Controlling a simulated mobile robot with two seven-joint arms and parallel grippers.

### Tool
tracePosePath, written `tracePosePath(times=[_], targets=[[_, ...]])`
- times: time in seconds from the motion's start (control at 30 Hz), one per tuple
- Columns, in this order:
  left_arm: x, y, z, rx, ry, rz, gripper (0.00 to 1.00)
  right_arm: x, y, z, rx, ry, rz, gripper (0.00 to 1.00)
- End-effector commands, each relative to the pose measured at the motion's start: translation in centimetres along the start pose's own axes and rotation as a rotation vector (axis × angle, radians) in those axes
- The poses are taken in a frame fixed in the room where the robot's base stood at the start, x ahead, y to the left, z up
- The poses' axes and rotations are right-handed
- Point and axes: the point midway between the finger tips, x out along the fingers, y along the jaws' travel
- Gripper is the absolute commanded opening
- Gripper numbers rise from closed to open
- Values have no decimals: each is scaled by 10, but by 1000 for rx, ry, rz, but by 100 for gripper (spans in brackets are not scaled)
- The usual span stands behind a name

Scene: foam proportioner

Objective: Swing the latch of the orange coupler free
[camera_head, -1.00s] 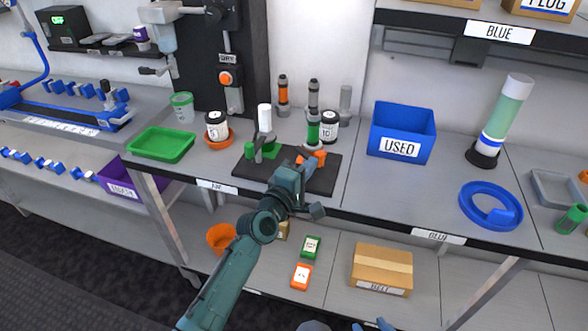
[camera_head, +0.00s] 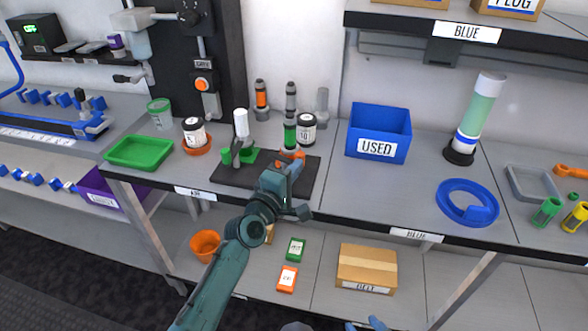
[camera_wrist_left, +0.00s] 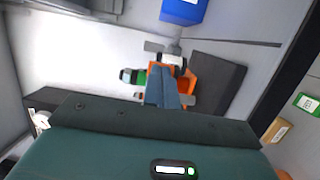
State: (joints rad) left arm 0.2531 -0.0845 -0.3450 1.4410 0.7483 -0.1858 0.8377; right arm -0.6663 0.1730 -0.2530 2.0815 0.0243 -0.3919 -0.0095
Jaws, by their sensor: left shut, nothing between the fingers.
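The orange coupler (camera_head: 298,155) sits on the dark mat (camera_head: 300,185), partly hidden behind my left gripper in the head view. In the left wrist view the orange coupler (camera_wrist_left: 188,84) shows around and beside my fingertips, with a grey bar across it. My left gripper (camera_head: 290,166) is shut and empty, its blue fingers (camera_wrist_left: 168,88) together over the coupler. I cannot tell whether they touch it, and the latch itself is not clearly made out. Two blue tips of my right gripper (camera_head: 367,325) show apart at the bottom edge, mostly out of frame.
A green coupler with a white cylinder (camera_head: 241,135) stands left on the mat. Behind are dark upright fittings (camera_head: 291,105) and a jar (camera_head: 306,128). A blue USED bin (camera_head: 378,133) is to the right, a green tray (camera_head: 139,152) to the left. The bench between mat and blue ring (camera_head: 467,203) is clear.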

Motion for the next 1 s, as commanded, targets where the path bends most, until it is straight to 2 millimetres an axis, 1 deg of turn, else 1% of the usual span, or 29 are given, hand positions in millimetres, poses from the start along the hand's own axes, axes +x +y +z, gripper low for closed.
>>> tracePosePath(times=[0.03, 0.23, 0.37, 0.47, 0.7, 0.8, 0.9, 1.0], targets=[[2, 2, 4, -2, -9, 2, 0, 0, 0, 0, 0, 0, 0, 36], [2, 3, 5, -3, -10, 3, 0, 0, 0, -1, 0, 3, 0, 36], [-6, 2, 5, -4, -10, 3, 0, -1, 0, -4, 0, 6, 0, 36], [-22, 2, 4, -4, -7, 2, 0, -2, 0, -5, -1, 7, 1, 36], [-78, 0, 1, -2, -2, 1, 0, -2, 1, -4, 0, 5, 2, 36], [-99, 0, 0, -1, -2, 0, 0, -1, 1, -2, 0, 4, 2, 36], [-115, 0, 0, 0, -1, 1, 0, 0, 1, -1, 0, 2, 2, 36], [-126, 0, 0, -1, 0, 2, 0, 0, 1, 0, 0, 2, 1, 36]])
